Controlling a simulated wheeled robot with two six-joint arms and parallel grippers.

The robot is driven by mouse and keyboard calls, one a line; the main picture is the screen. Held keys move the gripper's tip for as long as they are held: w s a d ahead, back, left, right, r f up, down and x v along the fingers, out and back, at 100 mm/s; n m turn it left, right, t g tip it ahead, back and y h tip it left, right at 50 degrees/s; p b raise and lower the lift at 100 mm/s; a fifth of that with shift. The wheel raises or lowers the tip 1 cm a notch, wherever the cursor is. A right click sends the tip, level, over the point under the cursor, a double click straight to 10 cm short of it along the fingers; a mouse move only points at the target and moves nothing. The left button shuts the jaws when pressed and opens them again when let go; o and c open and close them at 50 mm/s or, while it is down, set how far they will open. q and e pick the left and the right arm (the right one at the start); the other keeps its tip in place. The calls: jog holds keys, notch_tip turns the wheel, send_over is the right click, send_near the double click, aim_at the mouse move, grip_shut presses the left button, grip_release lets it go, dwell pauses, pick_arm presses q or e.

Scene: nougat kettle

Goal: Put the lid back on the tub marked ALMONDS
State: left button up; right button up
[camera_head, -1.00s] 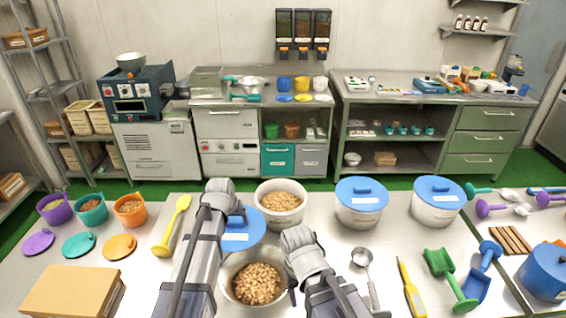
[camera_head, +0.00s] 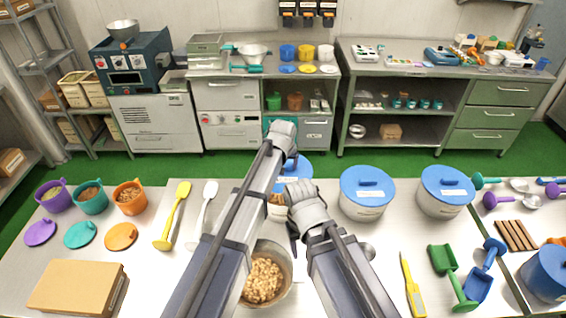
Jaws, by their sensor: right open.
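A blue lid (camera_head: 303,171) with a white label is off the table, raised over the back of an open white tub. Brown nuts (camera_head: 277,198) show in the tub below the lid's front edge; my arms hide most of the tub, and its marking is not visible. My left gripper (camera_head: 290,160) is at the lid's handle and appears shut on it, its fingertips mostly hidden. My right gripper (camera_head: 294,236) is open and empty, pointing down in front of the tub, behind a metal bowl.
The metal bowl of nuts (camera_head: 264,280) stands nearest me. Two blue-lidded tubs (camera_head: 367,208) (camera_head: 440,205) stand to the right. Scoops, a yellow thermometer-like tool (camera_head: 410,285) and a cardboard box (camera_head: 75,287) lie around. Small cups and lids are at the left.

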pick_arm(q)
notch_tip(320, 180, down, 7)
jog(key=b, duration=0.6)
jog(key=shift+r, duration=0.15)
pick_arm(e)
jog(key=shift+f, duration=3.35)
pick_arm(q)
jog(key=shift+f+b, duration=0.35)
jog(key=shift+b, duration=0.25)
pick_arm(e)
jog(key=shift+f, duration=0.4)
pick_arm(q)
jog(key=o, duration=1.3)
jog(key=shift+c, duration=0.2)
jog(key=shift+r+p, duration=3.55)
jog(key=shift+p, duration=0.05)
pick_arm(e)
notch_tip(320, 180, up, 7)
